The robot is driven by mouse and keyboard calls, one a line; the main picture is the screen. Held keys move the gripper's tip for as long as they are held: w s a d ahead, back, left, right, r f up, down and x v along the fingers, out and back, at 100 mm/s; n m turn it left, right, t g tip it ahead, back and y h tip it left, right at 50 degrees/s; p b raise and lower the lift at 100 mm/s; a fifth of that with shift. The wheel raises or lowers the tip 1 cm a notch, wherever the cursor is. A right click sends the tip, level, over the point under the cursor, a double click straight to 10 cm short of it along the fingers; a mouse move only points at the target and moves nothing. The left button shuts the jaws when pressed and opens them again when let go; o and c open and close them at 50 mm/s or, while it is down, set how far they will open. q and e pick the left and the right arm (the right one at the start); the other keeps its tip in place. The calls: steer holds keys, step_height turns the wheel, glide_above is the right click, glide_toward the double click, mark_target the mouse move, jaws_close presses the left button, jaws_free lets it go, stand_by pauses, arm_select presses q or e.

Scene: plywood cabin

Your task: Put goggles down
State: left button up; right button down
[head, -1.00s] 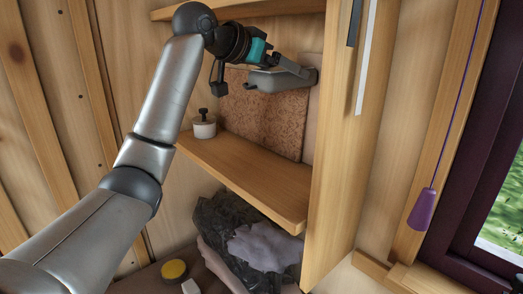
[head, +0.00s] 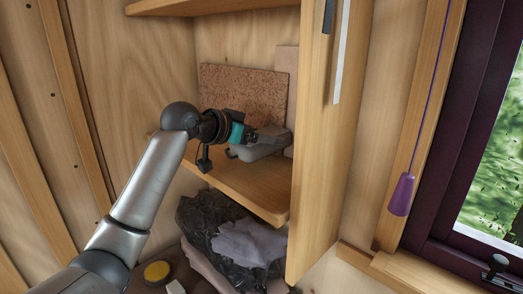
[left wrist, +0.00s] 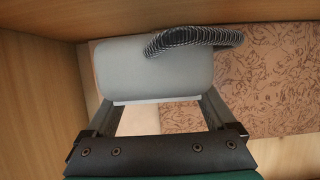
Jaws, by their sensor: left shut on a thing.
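The goggles (head: 262,149) are grey and show in the head view just above or on the middle shelf (head: 238,185), towards its right end. I cannot tell whether they touch the shelf. My left gripper (head: 250,134) is shut on them from the left. In the left wrist view the goggles (left wrist: 158,70) appear as a grey rounded body between my fingers (left wrist: 160,103), with a dark braided strap (left wrist: 195,38) curving over the top right. My right gripper is out of view.
A cork board (head: 245,90) leans at the back of the shelf. The cabinet's side panel (head: 320,140) stands close on the right. An upper shelf (head: 205,5) is above. Below lie a dark crumpled bag (head: 197,215) and grey gloves (head: 250,243). A purple pull (head: 401,195) hangs near the window.

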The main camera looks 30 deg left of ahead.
mark_target(238, 147)
arm_select(q)
step_height(238, 147, down, 4)
steer(key=shift+r, duration=0.25)
steer(key=shift+f, duration=0.1)
steer(key=o, duration=1.2)
steer(key=shift+o, duration=0.2)
steer(key=b+v, duration=0.1)
steer(key=v, duration=1.1)
